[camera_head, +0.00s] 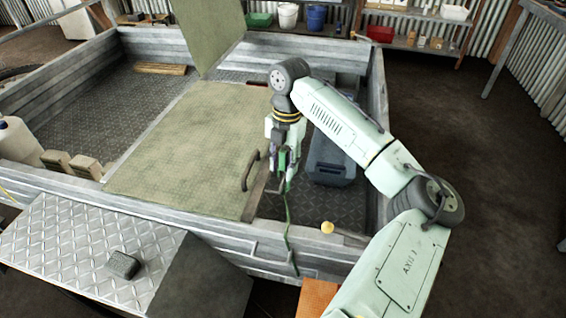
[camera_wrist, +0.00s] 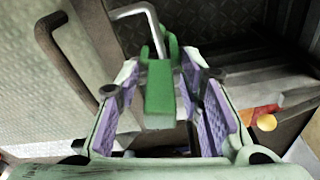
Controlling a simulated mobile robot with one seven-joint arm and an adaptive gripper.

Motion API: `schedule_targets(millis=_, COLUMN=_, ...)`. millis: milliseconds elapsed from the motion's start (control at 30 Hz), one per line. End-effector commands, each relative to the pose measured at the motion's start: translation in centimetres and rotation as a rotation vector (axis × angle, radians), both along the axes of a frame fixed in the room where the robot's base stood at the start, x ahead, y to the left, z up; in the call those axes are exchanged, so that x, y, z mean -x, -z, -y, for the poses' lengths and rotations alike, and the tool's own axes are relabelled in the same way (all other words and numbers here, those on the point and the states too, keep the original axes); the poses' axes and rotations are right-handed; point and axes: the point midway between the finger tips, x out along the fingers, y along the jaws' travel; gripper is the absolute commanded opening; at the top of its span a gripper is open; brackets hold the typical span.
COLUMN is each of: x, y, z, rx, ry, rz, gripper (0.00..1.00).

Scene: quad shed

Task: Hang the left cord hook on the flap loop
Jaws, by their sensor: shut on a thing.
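My gripper (camera_head: 283,172) is shut on the green handle of the cord hook (camera_wrist: 160,92). The hook's bent grey metal end (camera_wrist: 143,12) sticks out beyond the fingers in the wrist view. A green cord (camera_head: 289,235) hangs from the gripper down over the front wall of the trailer bed. The flap loop (camera_head: 250,170), a dark brown curved bar, stands at the right edge of the pale green flap (camera_head: 185,140). It also shows in the wrist view (camera_wrist: 68,60), left of the hook. The hook is beside the loop, and a gap shows between them.
A blue-grey case (camera_head: 332,160) lies in the bed to the right of my gripper. A yellow ball (camera_head: 327,227) is near the front wall (camera_head: 225,233). A second green panel (camera_head: 208,35) stands upright behind. A diamond-plate surface (camera_head: 85,245) is at front left.

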Motion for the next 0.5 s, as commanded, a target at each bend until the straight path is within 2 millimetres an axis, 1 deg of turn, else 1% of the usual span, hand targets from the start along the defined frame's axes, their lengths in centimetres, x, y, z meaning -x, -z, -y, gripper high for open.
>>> schedule_targets(millis=500, x=0.0, y=1.3, z=0.0, rx=0.0, ry=0.0, rz=0.001, gripper=0.1)
